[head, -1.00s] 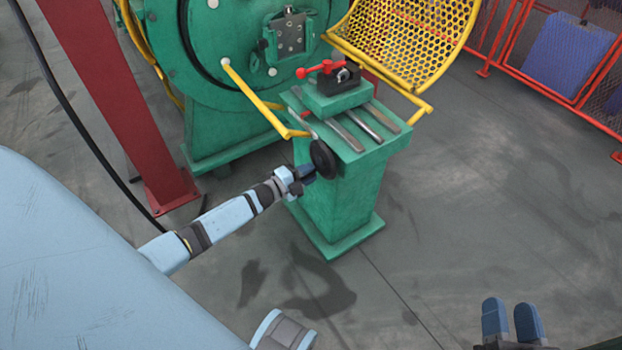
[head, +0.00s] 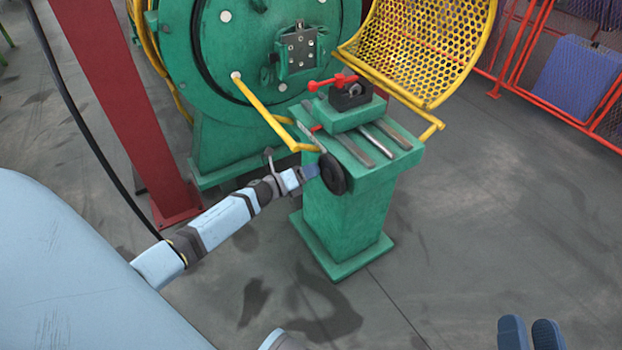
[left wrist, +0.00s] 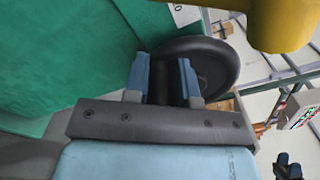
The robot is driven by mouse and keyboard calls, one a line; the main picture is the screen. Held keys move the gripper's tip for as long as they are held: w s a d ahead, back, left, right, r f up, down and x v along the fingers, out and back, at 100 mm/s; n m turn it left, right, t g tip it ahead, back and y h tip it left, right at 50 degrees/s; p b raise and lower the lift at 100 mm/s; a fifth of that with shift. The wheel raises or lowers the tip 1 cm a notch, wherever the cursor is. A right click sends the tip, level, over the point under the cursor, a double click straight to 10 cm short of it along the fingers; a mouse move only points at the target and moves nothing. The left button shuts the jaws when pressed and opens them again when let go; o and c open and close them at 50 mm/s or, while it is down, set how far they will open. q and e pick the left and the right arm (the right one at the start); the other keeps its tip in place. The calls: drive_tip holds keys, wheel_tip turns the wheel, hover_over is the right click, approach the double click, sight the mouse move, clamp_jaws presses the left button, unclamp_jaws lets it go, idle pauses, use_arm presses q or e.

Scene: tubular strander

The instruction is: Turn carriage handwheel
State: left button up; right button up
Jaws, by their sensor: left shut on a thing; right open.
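The carriage handwheel (head: 332,173) is a black wheel on the near left side of the green pedestal (head: 345,215). In the left wrist view the handwheel (left wrist: 212,62) fills the upper middle. My left gripper (head: 313,172) is at the wheel's left side. In the left wrist view its two blue fingers (left wrist: 165,80) are on either side of a dark cylindrical part at the wheel, shut on it. Part of this grip is hidden in the head view. My right gripper (head: 529,335) is open and empty at the bottom right, away from the pedestal.
On the pedestal sits a carriage with a black tool block and red lever (head: 334,82). A yellow bar (head: 265,115) and yellow mesh guard (head: 415,45) are close by. A red post (head: 125,110) stands left.

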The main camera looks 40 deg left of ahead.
use_arm(q)
drive_tip(key=shift+a+r+m+b, duration=0.1)
drive_tip(key=shift+r+m+b, duration=0.35)
drive_tip(key=shift+m, duration=0.55)
drive_tip(key=shift+r+m, duration=0.35)
drive_tip(key=shift+m, duration=0.35)
use_arm(e)
drive_tip(key=shift+w+f+g, duration=0.25)
drive_tip(key=shift+f+g, duration=0.25)
drive_tip(key=shift+f, duration=0.4)
drive_tip(key=shift+s+a+f, duration=0.1)
drive_tip(key=shift+s+f, duration=0.05)
use_arm(q)
drive_tip(key=o, duration=0.6)
drive_tip(key=shift+o, duration=0.2)
drive_tip(key=p+v, duration=0.2)
drive_tip(key=v, duration=1.1)
drive_tip(key=shift+s, duration=0.35)
use_arm(e)
drive_tip(key=r, duration=0.1)
drive_tip(key=r+t, duration=0.1)
drive_tip(key=r, duration=0.1)
drive_tip(key=shift+s+d+r+t, duration=0.15)
drive_tip(key=shift+d+r+t, duration=0.05)
drive_tip(key=shift+r+t, duration=0.1)
use_arm(q)
drive_tip(key=shift+a, duration=0.15)
use_arm(e)
drive_tip(key=shift+r, duration=0.2)
